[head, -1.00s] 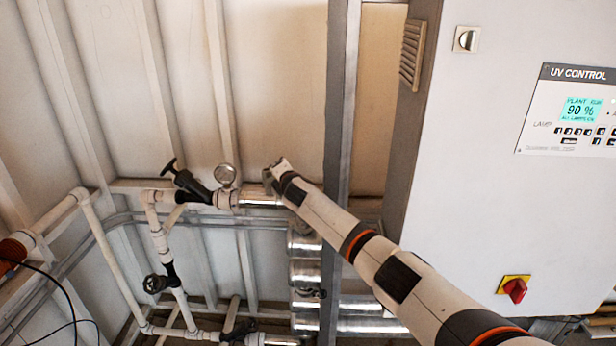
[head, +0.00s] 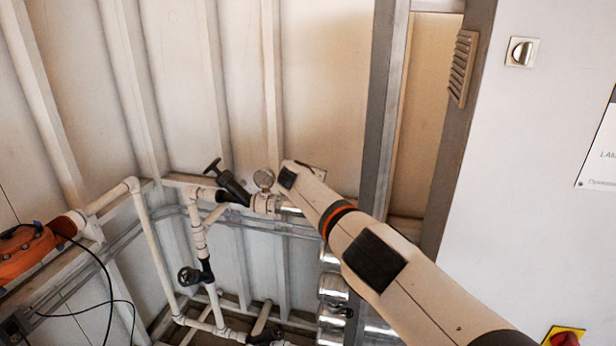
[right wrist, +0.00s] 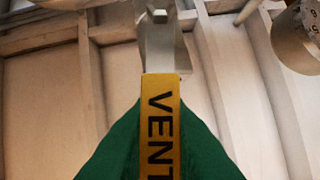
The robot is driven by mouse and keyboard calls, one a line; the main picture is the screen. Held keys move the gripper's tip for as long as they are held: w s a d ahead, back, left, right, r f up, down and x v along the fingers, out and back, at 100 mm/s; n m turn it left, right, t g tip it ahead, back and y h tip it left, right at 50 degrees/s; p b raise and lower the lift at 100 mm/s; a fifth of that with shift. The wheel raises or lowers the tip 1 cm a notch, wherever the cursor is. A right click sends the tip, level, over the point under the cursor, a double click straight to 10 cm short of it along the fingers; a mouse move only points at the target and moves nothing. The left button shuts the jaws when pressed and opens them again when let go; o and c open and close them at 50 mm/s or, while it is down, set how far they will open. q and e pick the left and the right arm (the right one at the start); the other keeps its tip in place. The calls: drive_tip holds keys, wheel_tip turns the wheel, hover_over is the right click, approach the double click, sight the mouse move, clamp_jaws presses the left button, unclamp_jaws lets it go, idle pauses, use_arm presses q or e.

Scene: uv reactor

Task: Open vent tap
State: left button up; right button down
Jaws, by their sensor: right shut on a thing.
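The vent tap shows in the right wrist view as a yellow lever (right wrist: 160,105) with black "VENT" lettering, below a grey metal part. The lever runs straight up the picture. My right gripper (right wrist: 158,140) is shut on it, with a green finger on either side. In the head view my right arm reaches in from the lower right to the pipework, and its wrist covers the gripper and the tap. My left gripper is in neither view.
A round gauge (head: 263,179) and a black-handled valve (head: 228,182) sit just left of my right wrist. Another black valve (head: 188,276) is lower on the white pipes. An orange device (head: 28,252) stands at left, and a white cabinet (head: 520,190) at right.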

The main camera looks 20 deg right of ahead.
drive_tip(key=shift+w+a+n, duration=0.1)
drive_tip(key=shift+n, duration=0.2)
idle(0.4)
drive_tip(key=c, duration=1.4)
unclamp_jaws()
drive_tip(key=shift+a+r+p, duration=0.1)
drive_tip(key=shift+r+p, duration=0.15)
drive_tip(key=shift+p, duration=0.15)
drive_tip(key=shift+a+p+v, duration=0.2)
drive_tip(key=shift+p+v, duration=2.75)
drive_tip(key=shift+v, duration=2.85)
